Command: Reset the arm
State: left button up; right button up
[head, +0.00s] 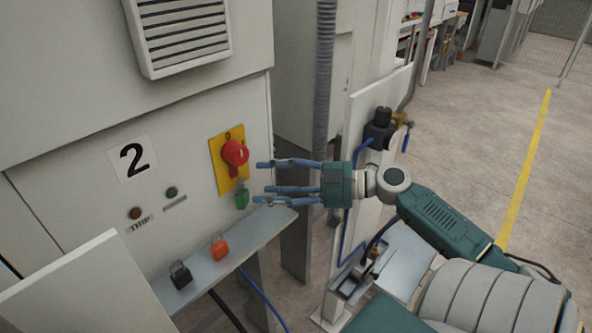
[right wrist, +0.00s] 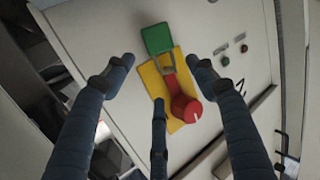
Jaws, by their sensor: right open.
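My right gripper (head: 268,181) is open, its blue fingers spread and pointing left toward the cabinet. It is empty, to the right of a red rotary switch (head: 235,153) on a yellow plate (head: 217,166). A green padlock (head: 242,199) hangs just below the switch. In the right wrist view the padlock (right wrist: 158,39) and its shackle show between the spread fingers, with the red switch (right wrist: 186,107) beyond. The fingers look apart from both. My left gripper is not in view.
A grey shelf (head: 245,240) below the switch holds a red padlock (head: 218,248) and a black padlock (head: 180,274). A white post (head: 372,180) with a valve and blue hose stands beside my right arm. Open floor (head: 480,140) lies at the right.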

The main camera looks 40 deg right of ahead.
jog(key=v, duration=0.7)
jog(key=s+a+f+m+g+h, duration=0.1)
jog(key=s+a+f+g, duration=0.25)
jog(key=a+f, duration=0.4)
jog(key=s+a+f+g+h, duration=0.15)
jog(key=s+a+f, duration=0.3)
jog(key=f, duration=0.55)
jog(key=s+a+f+m+g+h, duration=0.1)
jog(key=s+a+f+g, duration=0.35)
jog(key=f, duration=0.35)
jog(key=s+a+m+h, duration=0.4)
jog(key=s+h, duration=0.1)
jog(key=h, duration=0.1)
notch_tip(320, 180, down, 29)
jog(key=s+g, duration=0.2)
jog(key=s, duration=0.1)
jog(key=s+d+f, duration=0.2)
jog(key=s+f, duration=0.5)
jog(key=s, duration=0.1)
jog(key=s+d+f, duration=0.1)
jog(key=s+f, duration=0.6)
jog(key=s, duration=0.1)
jog(key=shift+d+f+g, duration=0.2)
jog(key=shift+d+g, duration=0.15)
